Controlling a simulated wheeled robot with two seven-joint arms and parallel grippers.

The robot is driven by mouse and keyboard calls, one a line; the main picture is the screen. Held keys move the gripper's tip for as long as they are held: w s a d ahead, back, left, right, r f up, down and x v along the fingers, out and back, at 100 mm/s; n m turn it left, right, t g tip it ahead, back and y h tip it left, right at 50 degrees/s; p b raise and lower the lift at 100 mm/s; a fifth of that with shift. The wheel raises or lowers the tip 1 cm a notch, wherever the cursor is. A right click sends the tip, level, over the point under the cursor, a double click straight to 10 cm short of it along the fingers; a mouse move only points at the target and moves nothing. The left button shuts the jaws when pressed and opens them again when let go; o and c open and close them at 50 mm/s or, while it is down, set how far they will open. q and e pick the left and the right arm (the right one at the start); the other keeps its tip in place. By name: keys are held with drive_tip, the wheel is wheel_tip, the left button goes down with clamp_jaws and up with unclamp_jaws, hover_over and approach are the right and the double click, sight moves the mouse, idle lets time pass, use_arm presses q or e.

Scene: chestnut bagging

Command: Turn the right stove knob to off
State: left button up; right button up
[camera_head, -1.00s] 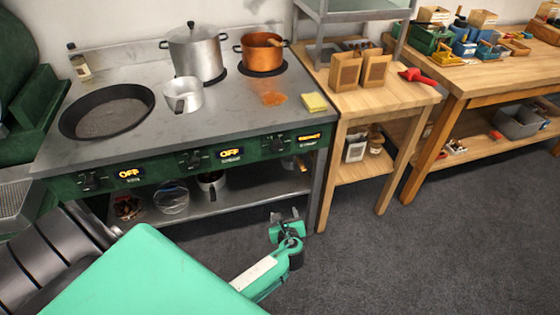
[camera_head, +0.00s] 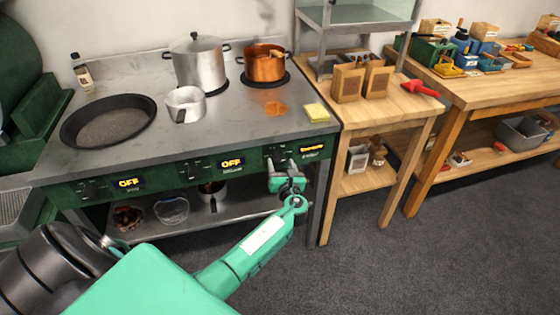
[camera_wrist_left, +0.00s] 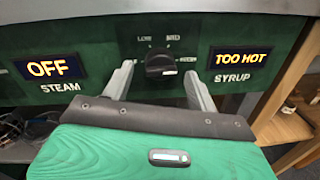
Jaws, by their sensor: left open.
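The right stove knob (camera_wrist_left: 160,64) is a black dial on the green stove front, with LOW and MID marks above it. The display to its right (camera_wrist_left: 240,60) reads TOO HOT, above the word SYRUP. In the head view that display (camera_head: 312,148) glows yellow. My left gripper (camera_wrist_left: 160,85) is open, with one finger on each side of the knob. I cannot tell whether the fingers touch it. In the head view my left gripper (camera_head: 283,172) is at the right end of the stove front and partly hides the knob. My right gripper is not in view.
The other displays read OFF (camera_head: 231,162). A copper pot (camera_head: 264,66), a steel pot (camera_head: 199,65), a small white pan (camera_head: 186,105) and a wide black pan (camera_head: 108,122) stand on the stove. A yellow sponge (camera_head: 317,112) lies at the right edge. A wooden table stands to the right.

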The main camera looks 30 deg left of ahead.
sight(279, 157)
use_arm(q)
drive_tip(key=shift+x, duration=1.25)
drive_tip(key=c, duration=0.9)
drive_tip(key=shift+c, duration=0.2)
